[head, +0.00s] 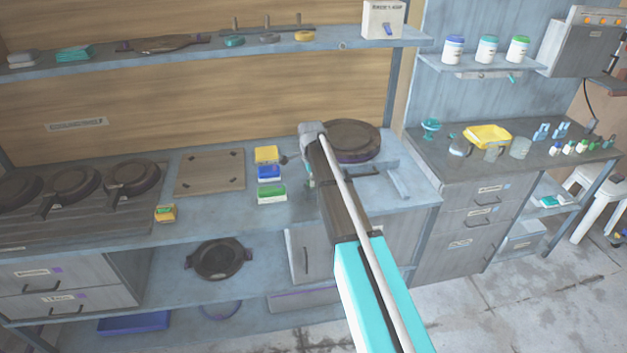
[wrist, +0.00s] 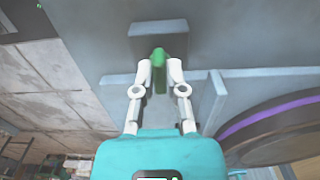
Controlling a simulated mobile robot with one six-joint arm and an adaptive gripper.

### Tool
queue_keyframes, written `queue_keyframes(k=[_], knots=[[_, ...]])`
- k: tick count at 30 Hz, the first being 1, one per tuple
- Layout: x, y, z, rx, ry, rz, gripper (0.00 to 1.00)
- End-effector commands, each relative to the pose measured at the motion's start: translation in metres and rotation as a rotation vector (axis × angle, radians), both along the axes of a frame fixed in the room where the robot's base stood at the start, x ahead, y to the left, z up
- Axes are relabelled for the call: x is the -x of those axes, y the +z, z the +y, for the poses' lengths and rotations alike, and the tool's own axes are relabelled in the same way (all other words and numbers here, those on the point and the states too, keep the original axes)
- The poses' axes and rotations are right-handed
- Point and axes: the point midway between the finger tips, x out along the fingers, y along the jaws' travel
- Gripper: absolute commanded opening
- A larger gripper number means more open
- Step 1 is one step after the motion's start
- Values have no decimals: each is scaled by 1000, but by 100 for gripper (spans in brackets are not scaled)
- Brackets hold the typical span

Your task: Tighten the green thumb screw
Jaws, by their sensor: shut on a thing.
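The green thumb screw (wrist: 158,58) shows in the wrist view, just below a small grey block (wrist: 158,28). My gripper (wrist: 159,74) has its two white fingers on either side of the screw and is shut on it. The finger pads hide part of the screw. In the head view my arm covers the gripper and the screw.
A round dark plate with a purple stripe (wrist: 275,130) lies close to the right of my fingers. In the head view a round dark plate (head: 352,140) lies on the bench behind my arm. Yellow (head: 266,154), blue (head: 269,172) and green (head: 271,192) boxes stand left of my arm.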

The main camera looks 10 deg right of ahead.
Motion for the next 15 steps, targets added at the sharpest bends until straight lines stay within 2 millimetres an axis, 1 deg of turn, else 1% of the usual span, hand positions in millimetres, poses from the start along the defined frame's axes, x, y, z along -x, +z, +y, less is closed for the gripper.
queue_keyframes(k=[1, 2, 6, 7, 15], knots=[[-2, 0, -3, 5, -3, -4, 0], [-2, 0, -3, 5, -3, -4, 21], [-1, 0, -2, 3, -2, -3, 47], [-1, 0, -2, 3, -2, -2, 50], [0, 0, -1, 1, 0, 0, 50]])
